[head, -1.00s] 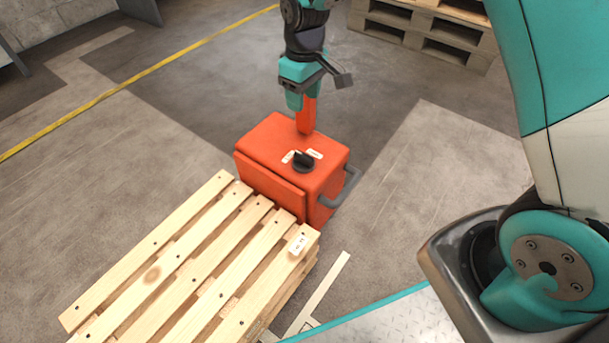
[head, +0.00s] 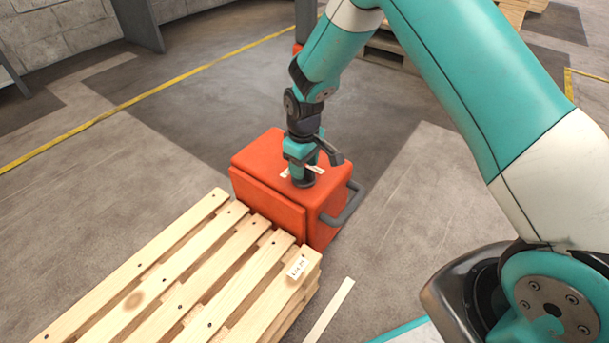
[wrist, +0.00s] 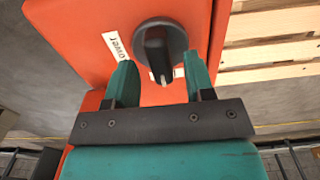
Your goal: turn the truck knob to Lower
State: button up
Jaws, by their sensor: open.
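The orange truck (head: 270,190) stands at the end of the wooden pallet. Its black round knob (wrist: 160,48) is on top, with a raised grip whose white-marked end points down the wrist picture, between the fingers. A white label reading "ower", its first letter unclear (wrist: 116,46), lies left of the knob; another pale label (wrist: 179,73) is mostly hidden by the right finger. My gripper (wrist: 160,82) is open, its teal fingers apart on either side of the grip's marked end. In the head view my gripper (head: 303,178) is over the knob and hides most of it.
The slatted wooden pallet (head: 190,270) with a small tag lies in front of the truck. A grey handle (head: 345,205) sticks out on the truck's right side. More pallets stand at the back.

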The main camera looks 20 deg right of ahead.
jog(key=shift+f, duration=0.95)
jog(key=shift+c, duration=0.2)
grip_shut()
